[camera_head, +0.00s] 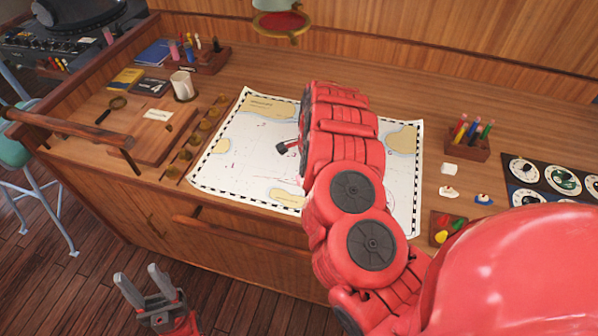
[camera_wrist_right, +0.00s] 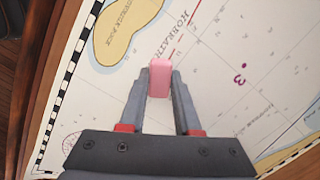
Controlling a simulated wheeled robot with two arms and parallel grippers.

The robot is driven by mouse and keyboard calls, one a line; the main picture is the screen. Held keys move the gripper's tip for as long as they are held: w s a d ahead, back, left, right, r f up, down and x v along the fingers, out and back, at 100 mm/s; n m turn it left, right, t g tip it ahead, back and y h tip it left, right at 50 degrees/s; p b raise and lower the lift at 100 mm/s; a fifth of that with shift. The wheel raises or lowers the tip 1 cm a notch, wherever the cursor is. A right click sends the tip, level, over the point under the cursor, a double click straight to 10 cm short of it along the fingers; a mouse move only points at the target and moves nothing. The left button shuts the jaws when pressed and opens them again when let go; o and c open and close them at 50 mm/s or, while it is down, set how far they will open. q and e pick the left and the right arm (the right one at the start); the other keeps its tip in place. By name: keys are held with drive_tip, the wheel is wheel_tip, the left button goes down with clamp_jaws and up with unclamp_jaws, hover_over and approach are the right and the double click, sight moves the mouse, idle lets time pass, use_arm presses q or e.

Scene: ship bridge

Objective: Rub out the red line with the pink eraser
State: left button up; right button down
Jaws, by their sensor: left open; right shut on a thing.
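The chart (camera_head: 238,150) lies flat on the wooden desk, with tan land patches and a black-and-white border. My right arm reaches over it and hides much of its middle. In the right wrist view, my right gripper (camera_wrist_right: 160,88) is shut on the pink eraser (camera_wrist_right: 160,78), over the chart. Whether the eraser touches the paper, I cannot tell. A red line (camera_wrist_right: 188,33) runs up and right from near the eraser's tip, beside printed lettering. My left gripper (camera_head: 148,283) is open and empty, low in front of the desk.
A mug (camera_head: 183,86), a magnifying glass (camera_head: 111,108) and books stand left of the chart. A pen holder (camera_head: 467,148), small boat-like pieces (camera_head: 448,192) and a dial panel (camera_head: 558,180) are on the right. A rail (camera_head: 70,135) edges the desk's left part.

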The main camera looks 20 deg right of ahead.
drive_tip(key=shift+s+d, duration=0.2)
drive_tip(key=shift+d, duration=0.35)
drive_tip(key=shift+s+d+p, duration=0.25)
drive_tip(key=shift+d+p, duration=0.1)
drive_tip(key=shift+d, duration=0.15)
drive_tip(key=shift+w+a, duration=0.6)
drive_tip(key=shift+a, duration=0.45)
